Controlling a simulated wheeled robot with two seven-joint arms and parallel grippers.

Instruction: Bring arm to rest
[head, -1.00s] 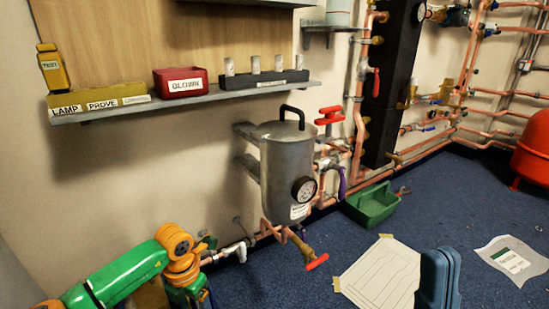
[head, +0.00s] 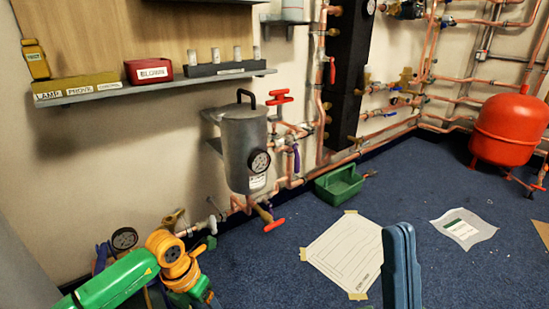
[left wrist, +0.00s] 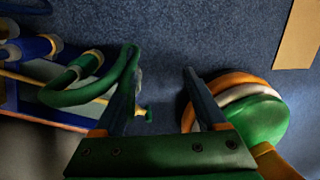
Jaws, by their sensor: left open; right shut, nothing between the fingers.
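My left arm (head: 120,280), green with orange joint rings, comes in at the lower left of the head view. Its gripper is not clear there. In the left wrist view my left gripper (left wrist: 160,75) has its two dark fingers wide apart, with blue floor between them. A green loop (left wrist: 95,85) lies beside or around the left finger; I cannot tell whether they touch. My right gripper (head: 397,230) stands at the bottom of the head view, blue fingers together and empty, pointing up in the picture over the carpet.
A grey tank (head: 245,145) with a gauge and red-handled valves hangs on the wall near my left arm. A green tray (head: 339,188), a taped sheet (head: 335,245), a paper (head: 463,227) and a red vessel (head: 505,130) stand on the carpet. Open carpet lies between them.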

